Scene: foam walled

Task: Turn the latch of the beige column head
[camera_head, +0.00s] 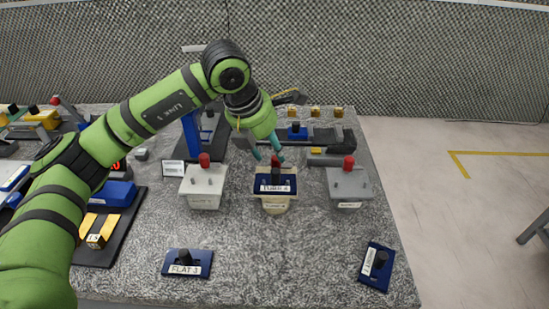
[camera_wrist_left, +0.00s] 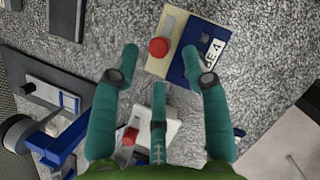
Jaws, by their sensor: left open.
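The beige column head (camera_head: 275,207) stands in the middle of a row of three on the speckled bench. A dark blue plate (camera_head: 274,186) with a white label lies on its front part. Its latch has a red knob (camera_head: 275,161), which also shows in the left wrist view (camera_wrist_left: 158,47). My left gripper (camera_head: 271,153) is open, with its teal fingers pointing down at the knob from behind. Contact cannot be told. My right gripper is not seen.
A white head (camera_head: 202,190) stands left of the beige one and a grey head (camera_head: 349,188) right, both red-knobbed. Blue labelled plates lie front left (camera_head: 187,263) and front right (camera_head: 376,266). Racks and small blocks crowd the back. The bench's front middle is clear.

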